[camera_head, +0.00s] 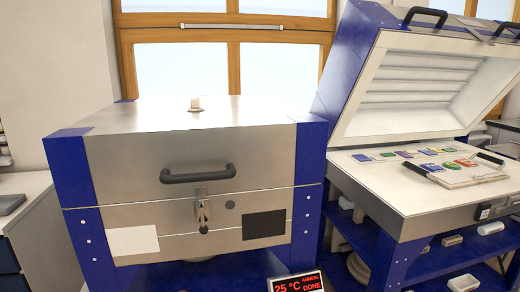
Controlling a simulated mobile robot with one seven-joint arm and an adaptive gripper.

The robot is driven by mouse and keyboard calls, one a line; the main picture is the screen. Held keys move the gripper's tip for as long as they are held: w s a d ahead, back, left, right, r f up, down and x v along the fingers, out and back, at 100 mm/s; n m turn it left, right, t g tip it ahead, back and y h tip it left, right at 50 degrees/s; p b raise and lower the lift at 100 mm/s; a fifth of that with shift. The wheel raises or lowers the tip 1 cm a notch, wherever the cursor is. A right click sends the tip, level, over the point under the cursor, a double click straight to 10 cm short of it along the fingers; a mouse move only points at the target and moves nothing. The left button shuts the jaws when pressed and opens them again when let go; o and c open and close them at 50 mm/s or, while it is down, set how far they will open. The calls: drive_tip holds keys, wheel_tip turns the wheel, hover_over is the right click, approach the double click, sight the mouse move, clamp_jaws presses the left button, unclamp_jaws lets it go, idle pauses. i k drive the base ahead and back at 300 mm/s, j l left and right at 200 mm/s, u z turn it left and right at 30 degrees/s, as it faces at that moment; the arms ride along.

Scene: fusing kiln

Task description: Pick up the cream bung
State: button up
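The cream bung (195,102) is a small pale plug, standing upright on the flat metal top of the closed kiln (240,150), near the middle of the lid. My gripper is not in this view.
A display (297,284) reads 25 °C, ANNEAL DONE. A counter (35,200) is at the left. The lid around the bung is clear.

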sight(194, 102)
drive_tip(key=u, duration=0.9)
drive_tip(key=i+l+u, duration=0.1)
drive_tip(key=l+u, duration=0.2)
drive_tip(key=i+l+u, duration=0.1)
drive_tip(key=l+u, duration=0.95)
drive_tip(key=l, duration=0.85)
drive_tip(key=k+l, duration=0.1)
drive_tip(key=l, duration=1)
